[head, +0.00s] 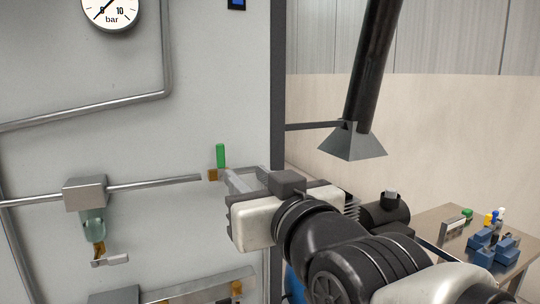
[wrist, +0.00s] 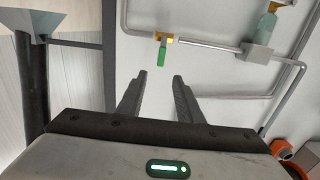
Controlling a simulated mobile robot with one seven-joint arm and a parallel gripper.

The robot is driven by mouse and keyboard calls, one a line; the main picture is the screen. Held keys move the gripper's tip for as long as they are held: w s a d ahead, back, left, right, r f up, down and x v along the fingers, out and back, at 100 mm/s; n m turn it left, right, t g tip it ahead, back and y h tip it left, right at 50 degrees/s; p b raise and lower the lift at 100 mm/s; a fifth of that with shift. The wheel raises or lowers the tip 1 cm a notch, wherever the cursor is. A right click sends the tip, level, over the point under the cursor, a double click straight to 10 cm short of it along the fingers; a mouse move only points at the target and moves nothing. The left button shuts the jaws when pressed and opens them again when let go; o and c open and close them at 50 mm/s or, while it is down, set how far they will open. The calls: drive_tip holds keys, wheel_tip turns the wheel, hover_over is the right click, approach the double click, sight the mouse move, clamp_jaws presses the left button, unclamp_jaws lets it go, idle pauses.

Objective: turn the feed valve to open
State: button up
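A valve with a green lever handle (head: 221,156) and a brass body (head: 213,175) sits at the end of a horizontal pipe on the grey panel. Its lever stands upright, square to the pipe. In the wrist view, which is upside down, the green lever (wrist: 162,55) lies just beyond and between the fingertips, apart from them. My gripper (head: 241,173) is just right of the valve. In the wrist view my gripper (wrist: 160,77) is open, with nothing between its fingers.
A pressure gauge (head: 110,12) is at the top left. A filter unit (head: 86,194) sits on the same pipe. A funnel-shaped hood (head: 352,145) and a table (head: 440,222) with blue parts are to the right.

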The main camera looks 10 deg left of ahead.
sight(221, 150)
drive_tip(key=x, duration=0.5)
drive_tip(key=p+x, duration=0.1)
drive_tip(key=x, duration=0.5)
drive_tip(key=p+x, duration=0.1)
drive_tip(key=x, duration=0.5)
drive_tip(key=shift+a+r, duration=0.2)
drive_tip(key=shift+r, duration=0.2)
clamp_jaws()
